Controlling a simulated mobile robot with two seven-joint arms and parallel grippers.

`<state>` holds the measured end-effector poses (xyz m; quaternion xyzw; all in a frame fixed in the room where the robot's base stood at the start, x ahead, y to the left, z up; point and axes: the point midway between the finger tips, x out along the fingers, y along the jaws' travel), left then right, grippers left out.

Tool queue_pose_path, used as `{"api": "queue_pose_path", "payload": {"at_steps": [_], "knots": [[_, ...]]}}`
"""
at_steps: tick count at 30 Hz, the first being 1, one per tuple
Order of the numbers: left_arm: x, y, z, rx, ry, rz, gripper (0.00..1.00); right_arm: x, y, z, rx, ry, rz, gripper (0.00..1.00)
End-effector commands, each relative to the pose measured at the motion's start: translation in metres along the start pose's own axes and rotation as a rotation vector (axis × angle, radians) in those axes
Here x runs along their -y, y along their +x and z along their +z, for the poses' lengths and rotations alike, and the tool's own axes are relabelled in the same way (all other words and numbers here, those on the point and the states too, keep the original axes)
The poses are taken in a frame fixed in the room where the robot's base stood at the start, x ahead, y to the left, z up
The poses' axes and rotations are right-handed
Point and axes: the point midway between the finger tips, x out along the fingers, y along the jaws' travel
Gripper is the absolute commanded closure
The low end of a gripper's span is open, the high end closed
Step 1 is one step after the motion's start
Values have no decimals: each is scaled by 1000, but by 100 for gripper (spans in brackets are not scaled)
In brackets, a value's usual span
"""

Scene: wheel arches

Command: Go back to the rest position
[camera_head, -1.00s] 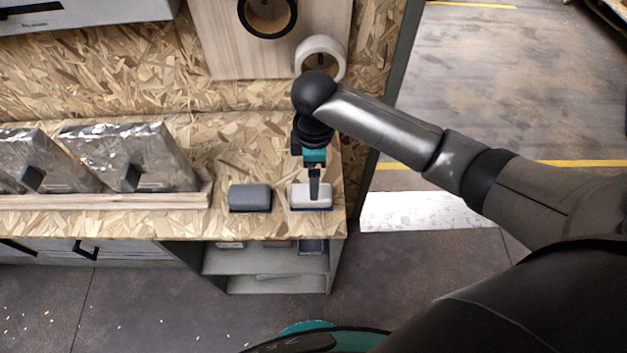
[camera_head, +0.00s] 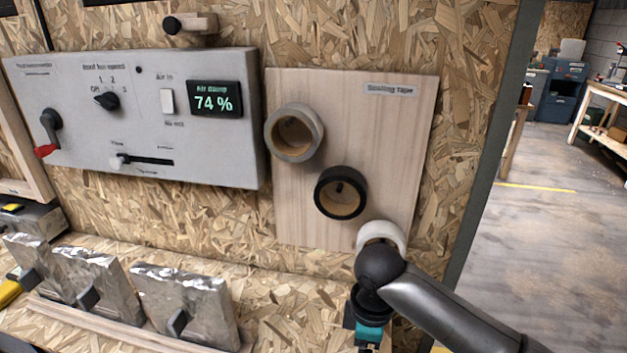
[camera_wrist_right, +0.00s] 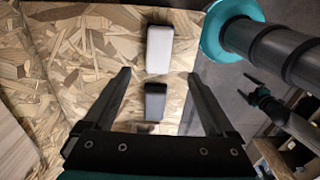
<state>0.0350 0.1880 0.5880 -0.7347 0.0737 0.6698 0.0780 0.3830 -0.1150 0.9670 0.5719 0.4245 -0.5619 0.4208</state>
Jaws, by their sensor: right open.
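My right arm comes in from the lower right in the head view. Its wrist is in front of the lower part of the tape board, and my right gripper (camera_wrist_right: 163,78) is cut off by the bottom edge there. In the right wrist view the gripper is open, with nothing held between its fingers. A white block (camera_wrist_right: 158,48) and a dark grey block (camera_wrist_right: 155,99) lie on the chipboard bench (camera_wrist_right: 90,50) beyond the fingers, in the gap between them as seen.
The wooden tape board (camera_head: 390,130) holds a grey roll (camera_head: 294,133), a black roll (camera_head: 341,192) and a white roll (camera_head: 381,235) close behind my right wrist. A grey control panel (camera_head: 140,120) reads 74 %. Foil-wrapped pieces (camera_head: 185,300) stand on the bench. Open floor (camera_head: 545,240) lies right.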

Motion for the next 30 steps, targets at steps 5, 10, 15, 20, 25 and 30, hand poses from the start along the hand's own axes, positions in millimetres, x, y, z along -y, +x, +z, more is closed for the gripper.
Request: {"api": "queue_pose_path", "payload": {"at_steps": [5, 10, 15, 20, 25, 30], "knots": [[0, 0, 0, 0, 0, 0, 0, 31, 14, -17, -79, 57, 0, 10], [0, 0, 0, 1, 1, 0, 0, 66, 23, -29, -189, 206, 14, 10], [0, 0, 0, 1, 1, 0, 0, 92, 26, -23, -272, 407, 36, 10], [0, 0, 0, 1, 1, 0, 0, 112, 26, -1, -309, 627, 69, 10], [0, 0, 0, 1, 1, 0, 0, 128, 24, 32, -305, 828, 113, 10], [0, 0, 0, 1, 1, 0, 0, 141, 22, 64, -280, 975, 156, 10]]}}
